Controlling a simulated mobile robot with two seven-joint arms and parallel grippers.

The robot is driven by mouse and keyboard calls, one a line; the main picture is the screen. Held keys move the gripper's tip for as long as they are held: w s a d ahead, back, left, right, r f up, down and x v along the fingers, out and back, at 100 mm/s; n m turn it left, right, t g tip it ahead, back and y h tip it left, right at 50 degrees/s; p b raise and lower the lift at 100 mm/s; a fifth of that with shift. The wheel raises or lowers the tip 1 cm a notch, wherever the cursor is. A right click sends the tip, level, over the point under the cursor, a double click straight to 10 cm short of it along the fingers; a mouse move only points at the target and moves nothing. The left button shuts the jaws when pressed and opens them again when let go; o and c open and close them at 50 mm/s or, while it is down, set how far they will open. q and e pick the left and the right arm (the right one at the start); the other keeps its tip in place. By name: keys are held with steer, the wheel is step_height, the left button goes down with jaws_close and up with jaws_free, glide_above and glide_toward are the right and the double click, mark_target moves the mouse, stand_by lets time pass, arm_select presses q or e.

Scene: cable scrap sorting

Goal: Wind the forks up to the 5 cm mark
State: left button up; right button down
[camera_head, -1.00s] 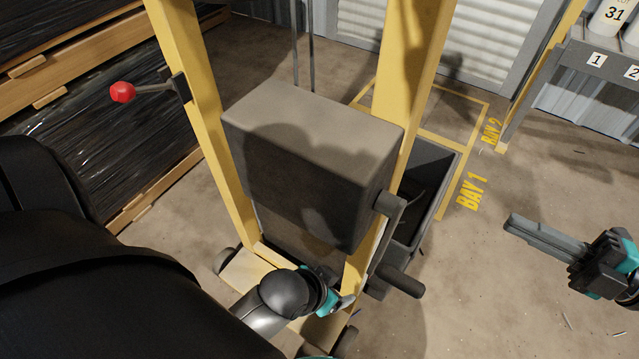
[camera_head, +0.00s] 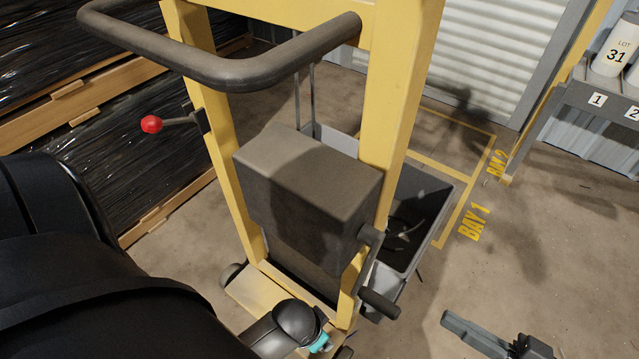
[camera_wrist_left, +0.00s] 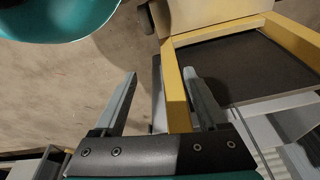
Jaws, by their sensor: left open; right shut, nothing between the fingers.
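The yellow lift truck's mast (camera_head: 223,185) stands upright in front of me with a dark winch box (camera_head: 305,185) between its posts. A crank with a dark grip (camera_head: 380,304) sits on the box's right side, with its grip low. The forks and the 5 cm mark cannot be made out. My left gripper (camera_wrist_left: 160,95) is open; in its wrist view a yellow post (camera_wrist_left: 177,85) shows close to the right finger, but contact cannot be told.
A grey bin (camera_head: 425,180) with cable scraps stands behind the mast. A red-knobbed lever (camera_head: 152,124) sticks out left, and a dark push handle (camera_head: 230,73) crosses the top. Wrapped pallet stacks (camera_head: 80,150) are at left.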

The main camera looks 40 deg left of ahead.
arm_select(q)
steer(key=shift+s+a+f+p, duration=0.1)
steer(key=shift+s+f+p, duration=0.6)
steer(key=shift+f, duration=0.35)
arm_select(e)
steer(key=a, duration=0.8)
steer(key=shift+a, duration=0.15)
steer(key=shift+r, duration=0.1)
stand_by(0.7)
